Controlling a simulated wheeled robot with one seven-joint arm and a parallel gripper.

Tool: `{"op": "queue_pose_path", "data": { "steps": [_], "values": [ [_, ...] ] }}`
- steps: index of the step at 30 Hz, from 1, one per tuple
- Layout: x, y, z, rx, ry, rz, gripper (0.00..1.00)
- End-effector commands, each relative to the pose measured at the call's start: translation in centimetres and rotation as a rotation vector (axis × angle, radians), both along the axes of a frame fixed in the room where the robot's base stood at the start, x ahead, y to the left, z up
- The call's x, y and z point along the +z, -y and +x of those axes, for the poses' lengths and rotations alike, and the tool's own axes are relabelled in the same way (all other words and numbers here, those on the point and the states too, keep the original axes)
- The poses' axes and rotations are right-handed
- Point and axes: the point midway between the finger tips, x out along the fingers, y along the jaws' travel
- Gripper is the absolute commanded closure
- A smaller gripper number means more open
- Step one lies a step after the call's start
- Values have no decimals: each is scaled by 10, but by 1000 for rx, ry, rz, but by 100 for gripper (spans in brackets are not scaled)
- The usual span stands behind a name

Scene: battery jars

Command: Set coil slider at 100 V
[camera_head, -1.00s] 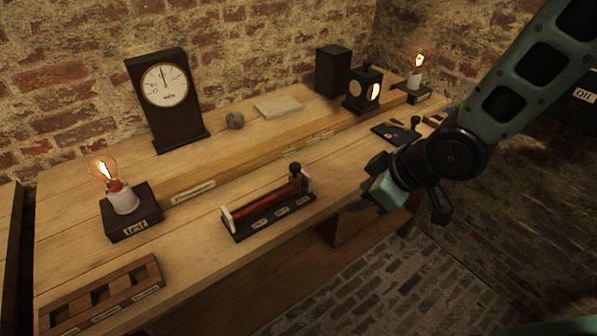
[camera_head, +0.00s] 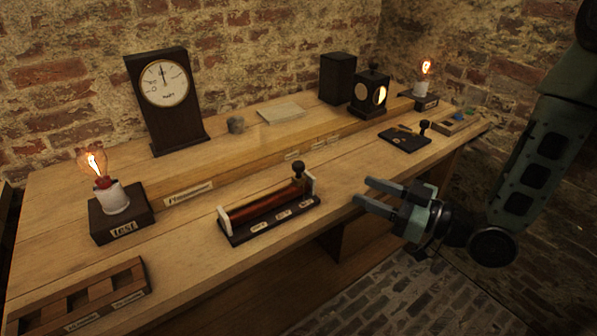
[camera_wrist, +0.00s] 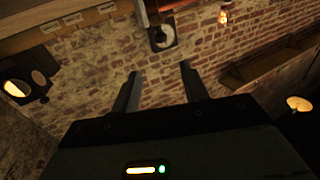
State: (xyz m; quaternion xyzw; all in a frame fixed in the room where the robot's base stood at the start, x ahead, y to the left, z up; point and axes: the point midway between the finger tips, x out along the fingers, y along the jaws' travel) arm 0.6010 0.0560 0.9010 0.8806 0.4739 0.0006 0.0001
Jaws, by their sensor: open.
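The coil (camera_head: 255,211) is a reddish-brown winding between white end pieces on a dark base at the bench's front edge. Its slider, a dark knob (camera_head: 298,168), stands at the coil's right end. The base has several small labels, too small to read. A dial meter (camera_head: 164,83) in a dark upright case stands behind; its needle points about straight up. My gripper (camera_head: 362,191) is open and empty, right of the coil and apart from it, fingers pointing left. In the wrist view my gripper's fingers (camera_wrist: 158,88) stand apart with nothing between them.
A lit test lamp (camera_head: 115,198) stands left of the coil. A slotted wooden rack (camera_head: 90,296) lies at the front left. A dark switch board (camera_head: 405,138), a lantern-like box (camera_head: 369,92) and a second lit lamp (camera_head: 424,84) are at the right.

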Motion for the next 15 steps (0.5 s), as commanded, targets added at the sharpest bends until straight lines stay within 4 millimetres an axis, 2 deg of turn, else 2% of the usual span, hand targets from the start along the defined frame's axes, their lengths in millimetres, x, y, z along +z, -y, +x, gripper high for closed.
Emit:
{"op": "queue_pose_path", "data": {
  "steps": [1,4,14,15],
  "values": [
    [-6,-2,2,1,6,-2,55],
    [-7,-6,5,2,6,-2,55],
    [-7,-20,10,0,5,-2,55],
    [-2,-28,14,4,2,0,55]
  ]
}}
